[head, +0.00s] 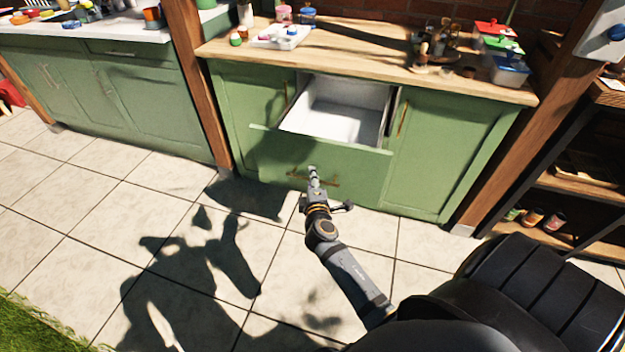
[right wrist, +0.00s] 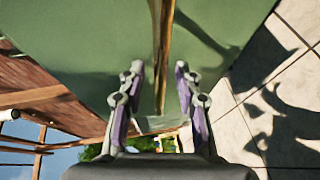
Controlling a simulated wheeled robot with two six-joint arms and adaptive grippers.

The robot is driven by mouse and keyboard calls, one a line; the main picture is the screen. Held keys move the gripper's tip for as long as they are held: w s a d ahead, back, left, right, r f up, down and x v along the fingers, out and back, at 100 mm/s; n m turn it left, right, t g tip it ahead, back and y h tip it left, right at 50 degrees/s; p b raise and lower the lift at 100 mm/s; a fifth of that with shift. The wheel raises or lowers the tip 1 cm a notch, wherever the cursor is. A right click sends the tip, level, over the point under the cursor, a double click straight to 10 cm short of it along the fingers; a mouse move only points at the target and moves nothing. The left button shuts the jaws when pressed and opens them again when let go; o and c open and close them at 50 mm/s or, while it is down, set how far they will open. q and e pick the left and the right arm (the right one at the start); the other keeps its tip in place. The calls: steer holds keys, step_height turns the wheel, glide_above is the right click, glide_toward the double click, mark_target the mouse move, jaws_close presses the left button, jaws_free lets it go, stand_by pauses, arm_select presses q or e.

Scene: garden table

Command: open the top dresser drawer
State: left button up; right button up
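The green dresser (head: 440,155) stands ahead under a wooden top. Its top drawer (head: 335,118) is pulled out, with an empty white interior and a green front. A brass bar handle (head: 328,183) shows on the green front and is partly covered by my right gripper (head: 313,172). In the right wrist view the two fingers of the gripper (right wrist: 160,82) stand apart, with the brass handle (right wrist: 162,50) running between them. I cannot tell whether either finger touches it. My left gripper is out of view.
The wooden counter (head: 375,57) holds a tray, jars and lidded boxes. A green cabinet (head: 115,95) stands at the left beyond a wooden post (head: 197,75). A shelf (head: 580,190) with cans is at the right. The tiled floor (head: 130,190) before the dresser is clear.

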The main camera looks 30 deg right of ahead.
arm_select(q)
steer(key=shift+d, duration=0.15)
arm_select(e)
steer(key=v, duration=0.7)
steer(key=shift+s, duration=0.2)
steer(key=shift+a, duration=0.1)
